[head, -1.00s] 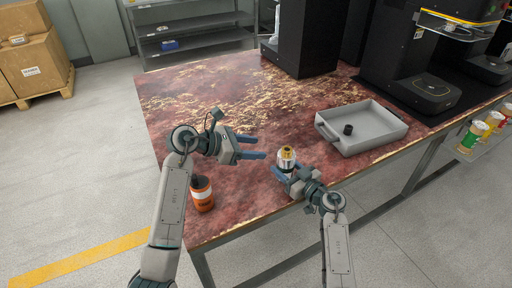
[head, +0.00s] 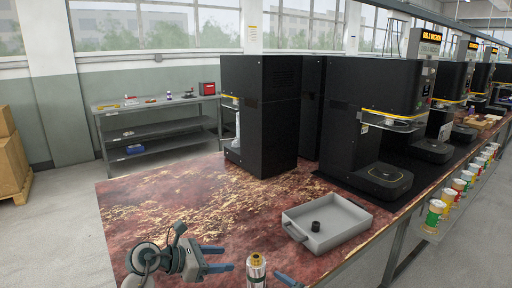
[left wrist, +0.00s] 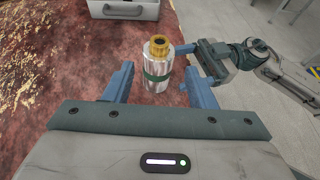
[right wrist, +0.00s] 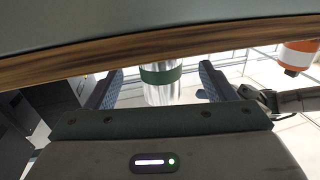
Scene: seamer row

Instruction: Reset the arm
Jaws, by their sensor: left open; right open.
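A silver can with a green band and a gold top (head: 256,273) stands upright on the table at the bottom of the head view. It also shows in the left wrist view (left wrist: 158,68) and the right wrist view (right wrist: 162,82). My left gripper (head: 228,260) is open and empty, left of the can, its fingers pointing toward it. My right gripper (right wrist: 160,90) is open, with the can showing between its fingers. Whether it touches the can, I cannot tell. In the head view only a fingertip of it shows, right of the can.
A grey tray (head: 345,240) holding a small black piece (head: 316,226) lies on the reddish table (head: 190,200). Black machines (head: 270,120) stand behind. Several coloured cans (head: 447,198) line a side shelf at right. An orange-and-white bottle (right wrist: 298,55) shows in the right wrist view.

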